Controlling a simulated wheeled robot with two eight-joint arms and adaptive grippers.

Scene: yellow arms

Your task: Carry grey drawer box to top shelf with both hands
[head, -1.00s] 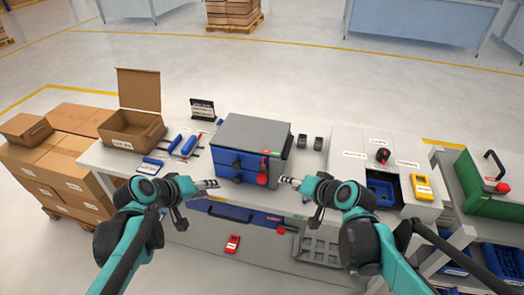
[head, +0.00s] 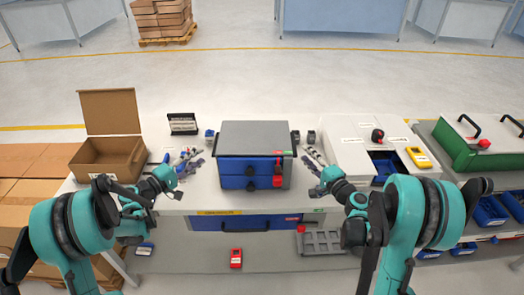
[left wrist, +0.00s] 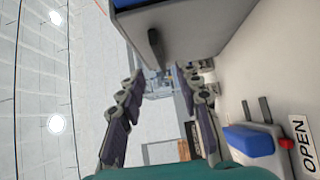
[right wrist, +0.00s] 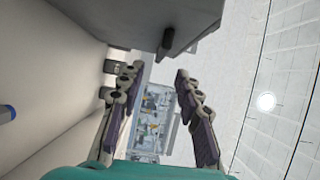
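The grey drawer box (head: 253,136), with blue drawer fronts and red parts, stands upright on the workbench. My left gripper (head: 190,163) is open and empty, left of the box. My right gripper (head: 314,160) is open and empty, right of the box. Neither visibly touches it. In the left wrist view the box's grey side (left wrist: 195,35), with a dark handle, is above the spread fingers (left wrist: 158,88). In the right wrist view its other side (right wrist: 150,20), also with a dark handle, is above the spread fingers (right wrist: 156,85). I cannot identify a top shelf.
An open cardboard box (head: 107,155) stands left on the bench (head: 195,200). A small black sign stand (head: 183,124) is behind my left gripper. A white unit with a yellow meter (head: 419,157) and a green case (head: 470,145) are at right. Blue bins are below the case.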

